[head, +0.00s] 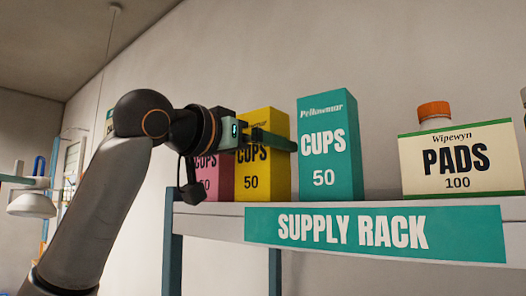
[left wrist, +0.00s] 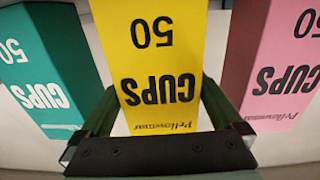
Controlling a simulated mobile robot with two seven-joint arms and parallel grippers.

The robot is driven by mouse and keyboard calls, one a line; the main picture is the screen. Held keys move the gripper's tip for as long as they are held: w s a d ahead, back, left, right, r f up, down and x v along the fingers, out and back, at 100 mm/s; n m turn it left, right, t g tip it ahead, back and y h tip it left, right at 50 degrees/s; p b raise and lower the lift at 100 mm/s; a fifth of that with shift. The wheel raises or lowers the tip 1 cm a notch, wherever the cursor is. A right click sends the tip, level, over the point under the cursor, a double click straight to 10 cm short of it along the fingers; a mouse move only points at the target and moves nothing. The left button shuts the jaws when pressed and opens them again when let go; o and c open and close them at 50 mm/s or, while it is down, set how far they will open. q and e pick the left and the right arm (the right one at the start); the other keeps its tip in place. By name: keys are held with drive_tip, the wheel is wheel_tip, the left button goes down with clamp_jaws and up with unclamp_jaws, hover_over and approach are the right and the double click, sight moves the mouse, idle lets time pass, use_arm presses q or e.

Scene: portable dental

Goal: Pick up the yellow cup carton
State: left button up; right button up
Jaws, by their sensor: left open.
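The yellow cup carton (head: 264,158) stands upright on the supply rack shelf, between a pink carton and a teal carton. My left gripper (head: 266,142) is in front of it and hides part of its face. In the left wrist view the yellow carton (left wrist: 153,58) appears upside down between the two fingers of my left gripper (left wrist: 154,112). The fingers are open, one along each side of the carton, and I cannot tell whether they touch it. My right gripper is not in view.
The pink carton (head: 213,182) and the teal carton (head: 328,146) stand close on either side. A pads box (head: 460,160) and an orange-capped bottle (head: 434,114) are further right. The rack's front edge (head: 228,222) runs below the cartons.

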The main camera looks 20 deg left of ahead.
use_arm(q)
drive_tip(key=c, duration=1.1)
drive_tip(key=shift+r, duration=0.1)
drive_tip(key=shift+c, duration=0.2)
drive_tip(key=shift+s+r, duration=0.1)
drive_tip(key=shift+r, duration=4.8)
